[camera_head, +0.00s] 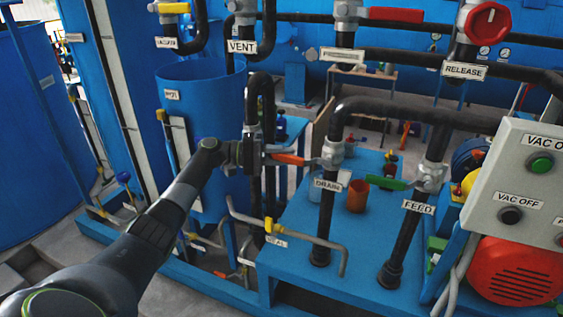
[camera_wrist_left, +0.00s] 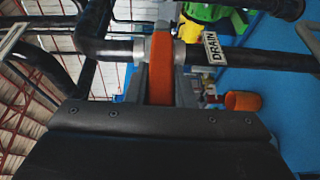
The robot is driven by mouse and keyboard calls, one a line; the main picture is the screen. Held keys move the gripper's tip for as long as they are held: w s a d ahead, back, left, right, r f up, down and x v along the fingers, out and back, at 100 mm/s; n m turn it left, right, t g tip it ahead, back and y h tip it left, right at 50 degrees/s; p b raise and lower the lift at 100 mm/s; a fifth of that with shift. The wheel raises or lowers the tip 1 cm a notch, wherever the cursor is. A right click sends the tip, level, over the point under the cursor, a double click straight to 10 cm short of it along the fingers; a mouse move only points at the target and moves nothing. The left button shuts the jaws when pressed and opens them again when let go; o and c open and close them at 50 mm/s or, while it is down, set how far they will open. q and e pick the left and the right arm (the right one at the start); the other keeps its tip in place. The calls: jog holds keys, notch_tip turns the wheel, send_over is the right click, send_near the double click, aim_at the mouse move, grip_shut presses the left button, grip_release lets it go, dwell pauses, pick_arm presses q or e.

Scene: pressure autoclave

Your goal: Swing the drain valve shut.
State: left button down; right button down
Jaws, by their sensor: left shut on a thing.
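The drain valve (camera_head: 332,153) is a grey metal valve on a dark vertical pipe, with a DRAIN label (camera_head: 327,184) just below it. Its orange-red handle (camera_head: 290,159) sticks out to the left, crosswise to the pipe. My left gripper (camera_head: 262,156) reaches in from the left and is shut on the outer end of this handle. In the left wrist view the orange handle (camera_wrist_left: 161,65) stands between the two fingers, and the DRAIN label (camera_wrist_left: 212,48) shows to its right. The fingertips are partly hidden in the head view. My right gripper is not in view.
The green-handled feed valve (camera_head: 430,176) stands to the right, by a grey control box (camera_head: 525,180). A dark vertical pipe (camera_head: 260,95) with a grey fitting is close behind my gripper. An orange cup (camera_head: 357,196) stands on the blue platform (camera_head: 300,265). A blue tank (camera_head: 200,110) is behind my arm.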

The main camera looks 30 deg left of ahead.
pick_arm(q)
jog(key=shift+f+h+b, duration=0.4)
jog(key=shift+b, duration=0.15)
jog(key=c, duration=1.3)
grip_release()
jog(key=shift+o, duration=0.3)
jog(key=shift+s+a, duration=0.1)
jog(key=shift+a, duration=0.05)
